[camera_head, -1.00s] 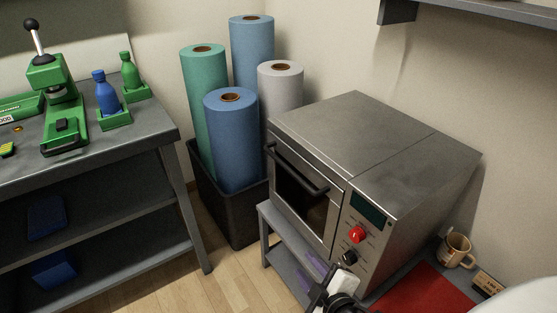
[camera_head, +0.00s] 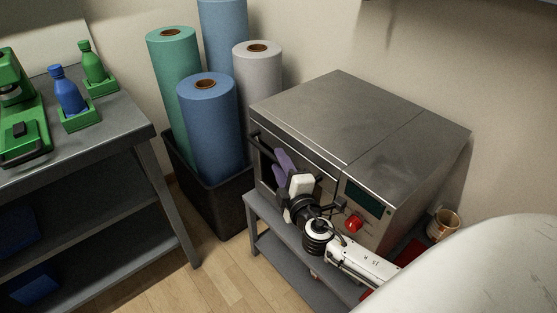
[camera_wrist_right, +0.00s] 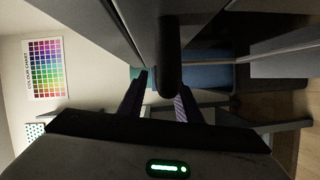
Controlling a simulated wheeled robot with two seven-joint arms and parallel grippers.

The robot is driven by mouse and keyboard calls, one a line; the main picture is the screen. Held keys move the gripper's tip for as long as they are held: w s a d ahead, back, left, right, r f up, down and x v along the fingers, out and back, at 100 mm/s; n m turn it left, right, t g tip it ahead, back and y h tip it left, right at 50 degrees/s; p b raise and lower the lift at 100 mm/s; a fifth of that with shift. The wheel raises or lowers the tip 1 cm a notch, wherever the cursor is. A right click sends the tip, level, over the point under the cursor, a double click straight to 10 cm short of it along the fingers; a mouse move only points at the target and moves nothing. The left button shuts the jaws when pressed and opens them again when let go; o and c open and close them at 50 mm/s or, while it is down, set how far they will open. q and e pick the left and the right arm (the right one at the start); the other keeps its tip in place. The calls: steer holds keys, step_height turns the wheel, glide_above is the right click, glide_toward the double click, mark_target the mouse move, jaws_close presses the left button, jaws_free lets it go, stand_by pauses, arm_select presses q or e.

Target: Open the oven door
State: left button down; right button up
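The steel oven (camera_head: 345,115) stands on a grey stand, with its door (camera_head: 268,172) on the front left face; the door appears shut. Its dark bar handle (camera_head: 262,142) runs along the top of the door, partly hidden by my gripper. My right gripper (camera_head: 281,160), with purple fingers, is in front of the door close to the handle. In the right wrist view the fingers (camera_wrist_right: 160,88) are apart, and the dark handle (camera_wrist_right: 168,55) shows end-on between or just beyond them; I cannot tell whether they touch it. My left gripper is not in view.
A red knob (camera_head: 353,222) and dark display are on the oven's right panel. A black bin (camera_head: 225,205) with several rolls stands left of the oven. A grey workbench (camera_head: 120,130) is at the left. A mug (camera_head: 443,224) is at the right.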

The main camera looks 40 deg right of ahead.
steer(key=shift+w+d, duration=0.25)
steer(key=shift+w, duration=0.45)
steer(key=shift+f, duration=0.1)
jaws_close()
